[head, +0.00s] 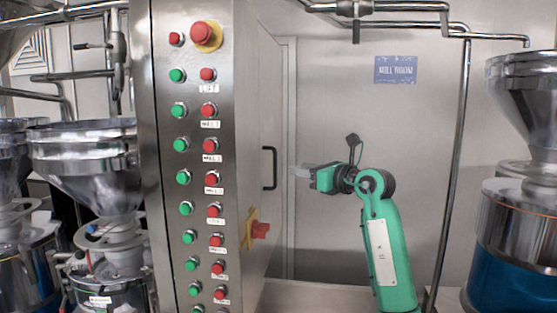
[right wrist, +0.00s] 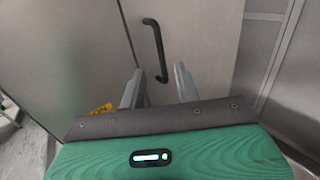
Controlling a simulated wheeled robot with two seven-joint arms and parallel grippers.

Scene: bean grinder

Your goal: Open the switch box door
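The switch box (head: 205,160) is a tall steel cabinet in the head view, with a panel of red and green buttons facing me. Its door (head: 262,110) is on the right side and looks closed. A black bar handle (head: 270,168) stands upright on the door; it also shows in the right wrist view (right wrist: 157,48). My right gripper (head: 294,171) is just right of the handle and points at it. In the right wrist view its two fingers (right wrist: 158,88) are apart with nothing between them, and the handle lies ahead of them. My left gripper is not in view.
A red rotary switch on a yellow plate (head: 258,230) sits low on the door side. Steel grinders with hoppers stand at left (head: 85,165) and right (head: 520,170). A vertical pipe (head: 458,150) runs behind my right arm. The wall behind carries a blue sign (head: 395,70).

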